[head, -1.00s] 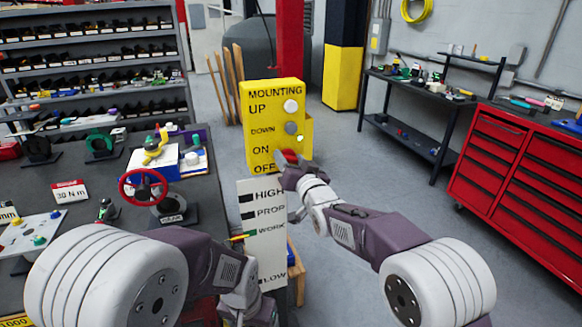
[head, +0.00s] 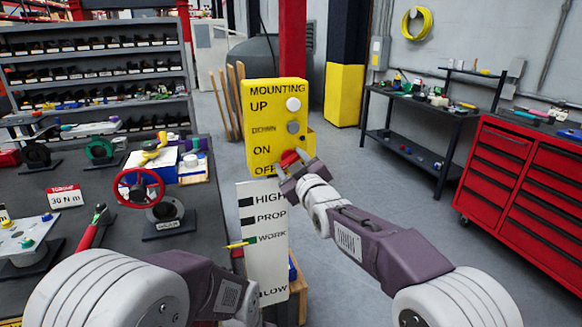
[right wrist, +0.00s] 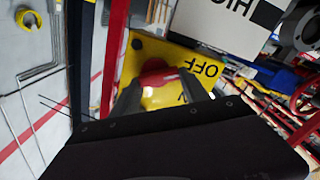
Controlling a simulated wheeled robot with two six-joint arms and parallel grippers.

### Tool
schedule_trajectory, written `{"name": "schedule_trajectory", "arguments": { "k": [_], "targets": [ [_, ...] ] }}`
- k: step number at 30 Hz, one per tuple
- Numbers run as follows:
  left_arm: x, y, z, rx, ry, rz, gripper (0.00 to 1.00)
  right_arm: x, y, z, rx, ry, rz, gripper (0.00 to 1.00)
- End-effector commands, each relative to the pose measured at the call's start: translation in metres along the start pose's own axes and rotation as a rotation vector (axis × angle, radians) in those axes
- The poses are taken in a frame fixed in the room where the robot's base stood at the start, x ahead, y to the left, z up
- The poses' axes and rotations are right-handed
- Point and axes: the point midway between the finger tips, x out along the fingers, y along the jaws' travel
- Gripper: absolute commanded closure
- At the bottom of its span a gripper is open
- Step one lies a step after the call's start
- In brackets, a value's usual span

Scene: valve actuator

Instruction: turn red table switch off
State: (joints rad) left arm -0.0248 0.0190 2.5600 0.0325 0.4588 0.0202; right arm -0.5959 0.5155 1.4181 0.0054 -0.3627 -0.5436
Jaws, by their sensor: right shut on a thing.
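The yellow control box (head: 262,125) stands in the middle of the head view, with MOUNTING, UP, DOWN, ON and OFF on its front. Its red switch (head: 289,157) sits low on the front face, to the right of ON and OFF. My right gripper (head: 291,167) is shut on the red switch and hides its lower part. In the right wrist view the red switch (right wrist: 154,72) shows between the two fingers, with OFF beside it. My left arm comes in at the lower left, but its gripper is not seen.
A white board (head: 264,215) marked HIGH, PROP, WORK and LOW stands below the box. The grey workbench (head: 100,195) at left carries a red handwheel (head: 140,190) and tools. A red drawer cabinet (head: 520,185) stands at right. Open floor lies between.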

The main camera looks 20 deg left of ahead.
Motion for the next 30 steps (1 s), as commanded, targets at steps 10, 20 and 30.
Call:
{"name": "schedule_trajectory", "arguments": {
  "k": [10,20,30],
  "targets": [
    [0.0092,-0.0002,0.0009,0.0,0.0,0.0,0.24,0.0,-0.002,0.0014,-0.186,0.001,0.0,0.88],
    [0.0109,-0.0002,0.0011,0.0,0.0,0.0,0.24,0.0,-0.0021,0.0012,-0.248,0.001,-0.001,0.88],
    [0.0109,-0.0002,0.0011,0.0,0.0,0.0,0.24,0.0,-0.0021,0.0012,-0.251,0.0,-0.001,0.88]
  ]
}}
